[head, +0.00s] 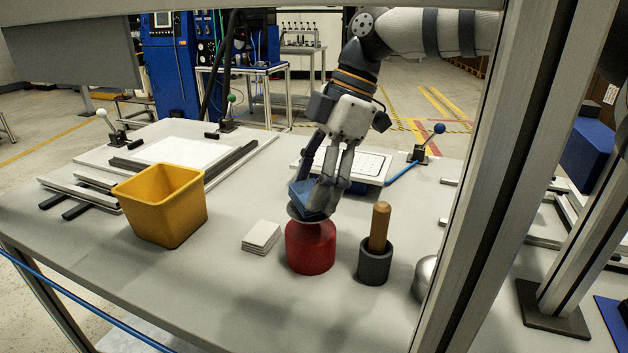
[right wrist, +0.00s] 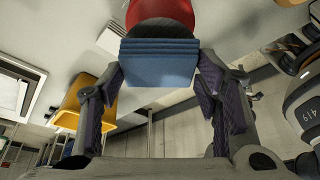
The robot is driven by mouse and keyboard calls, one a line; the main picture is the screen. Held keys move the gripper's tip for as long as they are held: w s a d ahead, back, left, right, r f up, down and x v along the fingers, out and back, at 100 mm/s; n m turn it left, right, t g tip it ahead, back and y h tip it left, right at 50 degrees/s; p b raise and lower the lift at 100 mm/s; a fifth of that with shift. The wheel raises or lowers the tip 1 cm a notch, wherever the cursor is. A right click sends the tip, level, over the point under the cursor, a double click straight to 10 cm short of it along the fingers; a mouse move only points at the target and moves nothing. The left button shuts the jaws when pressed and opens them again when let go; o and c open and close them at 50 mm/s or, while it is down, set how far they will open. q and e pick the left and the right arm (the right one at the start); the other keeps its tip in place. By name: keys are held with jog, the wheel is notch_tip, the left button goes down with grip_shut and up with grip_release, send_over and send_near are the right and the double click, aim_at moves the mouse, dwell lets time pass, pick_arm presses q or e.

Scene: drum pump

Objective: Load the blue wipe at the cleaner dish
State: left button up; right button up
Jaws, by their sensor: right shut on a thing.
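The blue wipe (head: 303,194) is a folded pad held at the fingertips of my right gripper (head: 322,198). In the right wrist view the wipe (right wrist: 158,65) shows as a layered blue block between the two fingers. The cleaner dish is a red can (head: 310,248) with a dark round top plate (head: 297,216), and the wipe is at that plate, over the can. The can also shows in the right wrist view (right wrist: 160,12). Whether the wipe touches the plate I cannot tell. My left gripper is out of view.
A stack of white pads (head: 262,236) lies left of the can. A grey cup (head: 375,262) with a wooden handle (head: 380,226) stands close on its right. A yellow bin (head: 160,210) stands further left. A metal post (head: 490,170) rises at the right.

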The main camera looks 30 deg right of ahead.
jog(key=shift+f, duration=1)
dwell(1.1)
jog(key=shift+r, duration=3.55)
